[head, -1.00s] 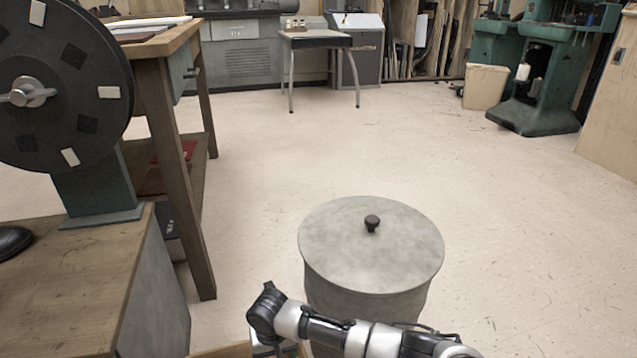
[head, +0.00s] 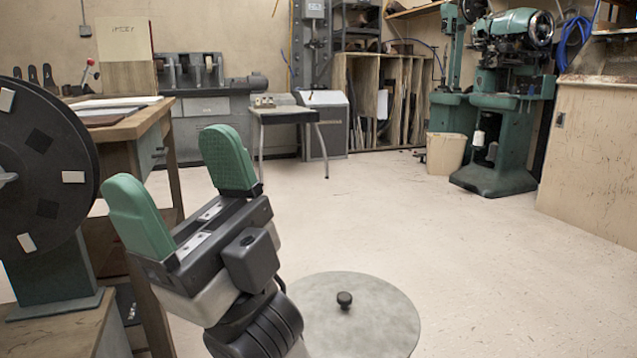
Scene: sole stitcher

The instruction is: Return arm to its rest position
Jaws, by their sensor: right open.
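My right gripper (head: 186,188) is raised at the lower left of the head view. Its two green-padded fingers stand wide apart, pointing up, with nothing between them. The gripper body and dark wrist lean over the left edge of the round grey lidded bin (head: 355,318) in the picture and hide part of it. The bin's lid is on, with a black knob in its middle. My left gripper is not in view.
A large dark wheel (head: 38,168) stands on a wooden bench (head: 62,335) at the left. A wooden table (head: 150,125) is behind the gripper. A green machine (head: 497,130) and a beige waste bin (head: 445,153) stand at the back right. The floor (head: 480,260) at the right is clear.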

